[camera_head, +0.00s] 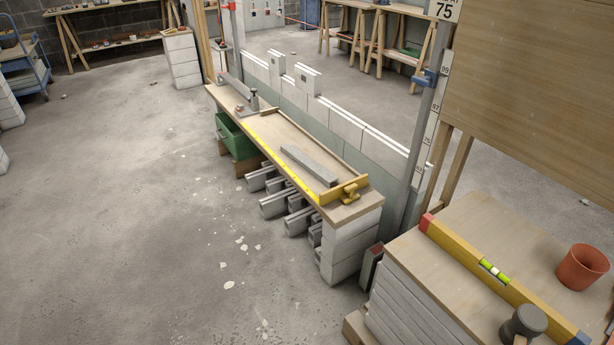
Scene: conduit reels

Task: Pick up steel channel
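A grey straight bar (311,165), which looks like the steel channel, lies flat on the narrow wooden bench (262,132), towards its near end. A yellow measuring strip (283,168) runs along the bench's left edge beside it. A second, slimmer grey bar (235,88) lies at the bench's far end near a dark upright fitting; I cannot tell its profile. Neither of my grippers is in view, and nothing is touching the bar.
Several grey hollow pieces (276,206) and a green crate (236,137) are under the bench. A low block wall (340,122) runs behind it. Open concrete floor (130,220) lies to the left.

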